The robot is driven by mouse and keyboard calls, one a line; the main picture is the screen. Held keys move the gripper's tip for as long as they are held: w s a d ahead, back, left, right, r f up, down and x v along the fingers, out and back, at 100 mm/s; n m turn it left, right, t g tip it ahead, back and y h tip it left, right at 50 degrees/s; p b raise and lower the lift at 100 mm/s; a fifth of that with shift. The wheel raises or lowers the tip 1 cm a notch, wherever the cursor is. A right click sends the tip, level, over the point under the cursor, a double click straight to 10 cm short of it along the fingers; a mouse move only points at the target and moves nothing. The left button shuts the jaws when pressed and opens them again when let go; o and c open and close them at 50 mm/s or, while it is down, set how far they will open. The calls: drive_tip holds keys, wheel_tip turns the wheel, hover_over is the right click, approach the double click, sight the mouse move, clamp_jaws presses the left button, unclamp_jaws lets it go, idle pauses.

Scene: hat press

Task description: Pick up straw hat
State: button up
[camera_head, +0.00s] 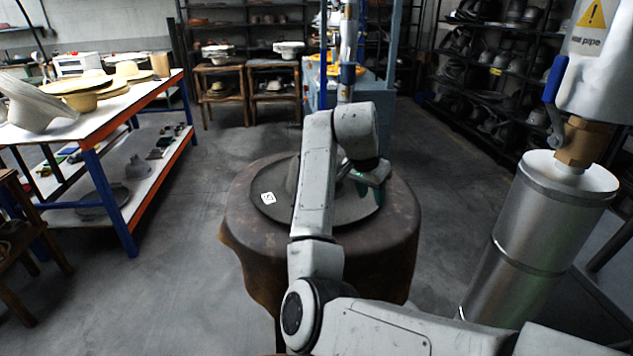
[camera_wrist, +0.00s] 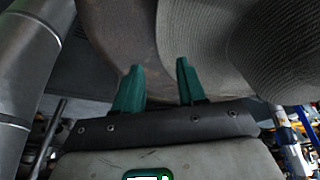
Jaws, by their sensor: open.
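The straw hat (camera_head: 348,208) is grey, wide-brimmed and finely ribbed, with a white tag on its brim. It lies on a round brown table (camera_head: 400,235), and my arm covers much of its crown. My gripper (camera_head: 362,184) is low over the right side of the brim, its green fingers partly hidden. In the wrist view, my gripper (camera_wrist: 158,70) is open with no object held. The hat's brim (camera_wrist: 200,35) passes behind the right finger, and its edge lies between the two fingertips. I cannot tell whether they touch.
A metal cylinder with a valve (camera_head: 535,235) stands close on the right. A workbench with hats (camera_head: 120,105) is on the left. Shelves of hat forms (camera_head: 490,65) line the back right. Floor left of the round table is clear.

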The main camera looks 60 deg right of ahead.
sight(375, 207)
drive_tip(key=shift+d+x, duration=0.1)
drive_tip(key=shift+x, duration=1.3)
drive_tip(key=shift+d+x, duration=0.15)
drive_tip(key=shift+x, duration=1.25)
drive_tip(key=shift+r, duration=0.15)
clamp_jaws()
